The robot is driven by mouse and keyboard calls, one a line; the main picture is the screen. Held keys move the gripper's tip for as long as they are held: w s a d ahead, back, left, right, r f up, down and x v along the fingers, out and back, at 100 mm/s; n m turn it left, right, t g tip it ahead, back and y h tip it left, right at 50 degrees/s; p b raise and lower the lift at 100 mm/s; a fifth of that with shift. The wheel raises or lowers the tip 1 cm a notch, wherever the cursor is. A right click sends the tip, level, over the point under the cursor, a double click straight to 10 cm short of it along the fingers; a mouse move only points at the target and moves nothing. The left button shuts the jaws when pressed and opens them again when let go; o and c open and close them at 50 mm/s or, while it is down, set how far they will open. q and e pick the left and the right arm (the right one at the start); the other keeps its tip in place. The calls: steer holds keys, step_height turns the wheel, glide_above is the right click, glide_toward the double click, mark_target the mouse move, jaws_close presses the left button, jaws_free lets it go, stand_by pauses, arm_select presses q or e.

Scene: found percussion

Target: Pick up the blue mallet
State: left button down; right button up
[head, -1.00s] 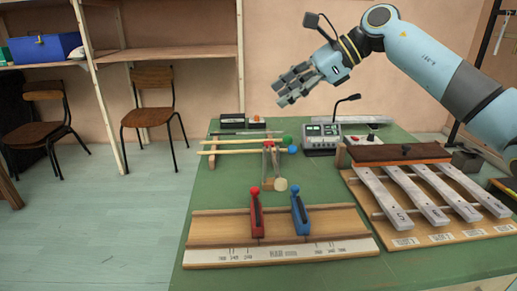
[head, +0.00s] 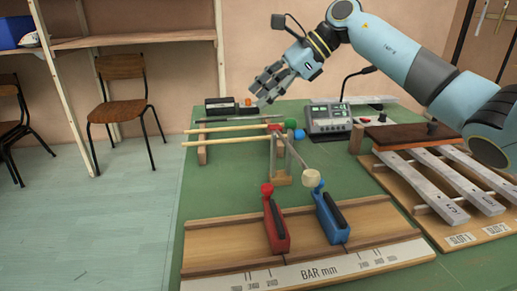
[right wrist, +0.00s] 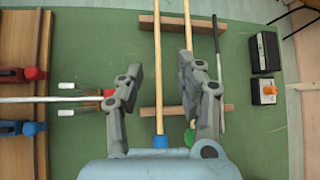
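The blue mallet has a pale wooden handle and a blue head (head: 299,135). It lies across a low wooden rack beside a green-headed mallet (head: 290,123). In the right wrist view its blue head (right wrist: 160,141) is near my palm and its handle runs away between my fingers. My right gripper (head: 268,88) is open and empty, above and behind the rack in the head view. In the right wrist view the gripper (right wrist: 163,62) straddles the blue mallet's handle from above, apart from it. The green mallet's handle passes by the right finger. My left gripper is not in view.
A cream-headed beater (head: 311,178) rests on a wooden stand close by. A grey device (head: 329,118) with a microphone stands to the right. Red (head: 275,222) and blue (head: 331,218) clamps sit on a wooden board in front. Metal bars (head: 424,187) lie at the right.

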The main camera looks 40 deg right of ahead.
mark_target(234, 140)
steer(key=a+f, duration=0.1)
steer(key=f, duration=0.1)
steer(key=w+a+f+b, duration=0.1)
steer(key=f, duration=0.1)
steer(key=w+a+f+b, duration=0.1)
steer(key=f, duration=0.1)
steer(key=shift+w+f, duration=0.1)
steer(key=shift+f, duration=0.3)
steer(key=b+x, duration=0.1)
steer(key=x, duration=0.4)
steer(key=shift+w+d+f, duration=0.1)
steer(key=shift+d+f, duration=0.05)
steer(key=shift+d, duration=0.05)
steer(key=shift+w+a+f, duration=0.15)
steer(key=shift+f, duration=0.05)
steer(key=c, duration=0.7)
jaws_close()
